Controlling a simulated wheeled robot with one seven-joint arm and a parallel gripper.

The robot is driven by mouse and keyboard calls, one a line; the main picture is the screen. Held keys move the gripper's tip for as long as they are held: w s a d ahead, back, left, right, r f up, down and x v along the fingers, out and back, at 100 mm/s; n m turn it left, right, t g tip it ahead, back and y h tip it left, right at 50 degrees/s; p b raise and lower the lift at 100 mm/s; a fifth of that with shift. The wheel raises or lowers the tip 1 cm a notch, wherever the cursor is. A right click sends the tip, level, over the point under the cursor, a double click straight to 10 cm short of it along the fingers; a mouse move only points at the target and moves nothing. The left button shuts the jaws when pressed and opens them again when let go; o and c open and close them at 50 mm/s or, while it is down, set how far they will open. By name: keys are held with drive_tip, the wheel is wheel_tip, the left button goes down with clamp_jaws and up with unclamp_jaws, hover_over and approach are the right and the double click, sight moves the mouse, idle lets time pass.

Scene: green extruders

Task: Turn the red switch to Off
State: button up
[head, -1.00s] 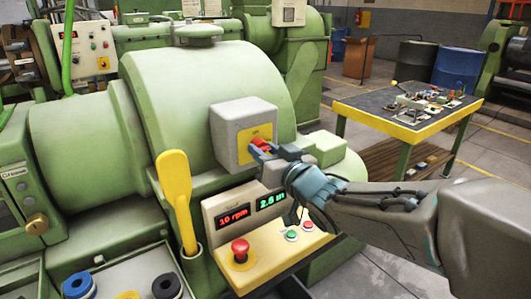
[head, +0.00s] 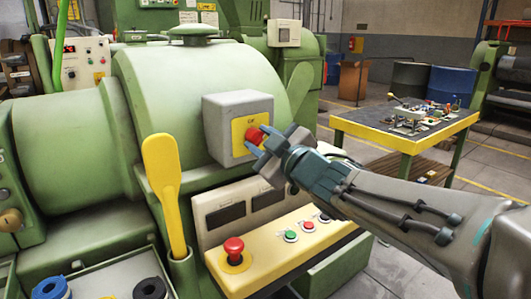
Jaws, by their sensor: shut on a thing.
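The red switch (head: 254,135) sits on a yellow plate on the front of a grey box (head: 224,107), which is mounted on the green extruder (head: 170,85). My gripper (head: 261,146) is at the switch, with its fingers around the red knob and shut on it. My arm comes in from the lower right. The fingers cover part of the knob and the plate. The small print on the plate is too small to read fully.
Below the box is a yellow console with a red mushroom button (head: 234,250), small green and red buttons and two dark displays (head: 226,215). A yellow lever (head: 163,185) stands at left. A yellow-edged table (head: 405,140) stands behind at right.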

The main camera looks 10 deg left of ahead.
drive_tip(key=shift+f+n+y+b, duration=0.15)
drive_tip(key=shift+n+b, duration=0.95)
drive_tip(key=shift+n, duration=0.9)
drive_tip(key=shift+f+n+y+b, duration=0.15)
drive_tip(key=shift+n+b, duration=0.95)
drive_tip(key=shift+n, duration=0.9)
drive_tip(key=shift+g, duration=0.3)
drive_tip(key=o, duration=0.9)
drive_tip(key=shift+r, duration=0.2)
